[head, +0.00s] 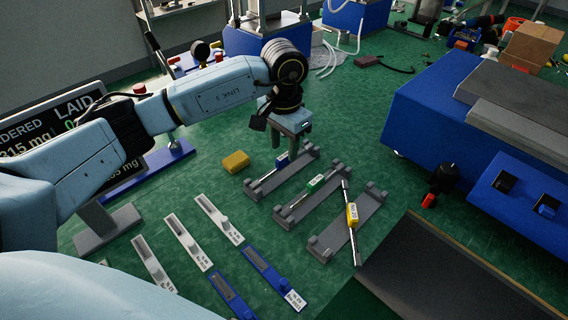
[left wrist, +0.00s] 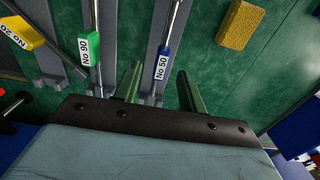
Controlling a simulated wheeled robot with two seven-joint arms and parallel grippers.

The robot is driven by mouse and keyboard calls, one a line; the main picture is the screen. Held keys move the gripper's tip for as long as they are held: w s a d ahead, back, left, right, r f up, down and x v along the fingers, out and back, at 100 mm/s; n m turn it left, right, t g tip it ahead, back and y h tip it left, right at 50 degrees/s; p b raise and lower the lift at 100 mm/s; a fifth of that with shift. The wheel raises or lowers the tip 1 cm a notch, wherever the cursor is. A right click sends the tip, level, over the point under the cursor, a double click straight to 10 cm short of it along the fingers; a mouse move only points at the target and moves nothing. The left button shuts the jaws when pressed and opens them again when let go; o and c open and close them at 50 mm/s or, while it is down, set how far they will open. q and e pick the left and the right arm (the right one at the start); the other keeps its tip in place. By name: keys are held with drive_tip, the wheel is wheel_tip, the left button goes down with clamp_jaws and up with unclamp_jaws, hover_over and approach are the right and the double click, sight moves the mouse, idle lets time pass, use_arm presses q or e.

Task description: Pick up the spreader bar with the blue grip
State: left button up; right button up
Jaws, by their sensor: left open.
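The spreader bar with the blue grip (head: 281,160) lies in the leftmost grey cradle (head: 262,187) in the head view. In the left wrist view its blue grip (left wrist: 163,64), marked No 50, shows between my fingers. My left gripper (head: 286,146) is open above this bar, pointing down. Its two fingers (left wrist: 160,76) appear on either side of the bar, and I cannot tell how far above it they are. The gripper partly hides the bar in the head view. My right gripper is not in view.
A bar with a green grip (head: 316,181) lies in the middle cradle. A bar with a yellow grip (head: 352,214) lies askew across the right cradle (head: 324,245). A yellow sponge (head: 235,161) sits left of the cradles. Labelled strips (head: 218,218) lie in front.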

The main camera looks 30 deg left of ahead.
sight(284, 155)
use_arm(q)
wheel_tip(284, 155, down, 4)
drive_tip(key=shift+w+r, duration=0.1)
drive_tip(key=shift+r, duration=0.15)
drive_tip(key=shift+a, duration=0.1)
clamp_jaws()
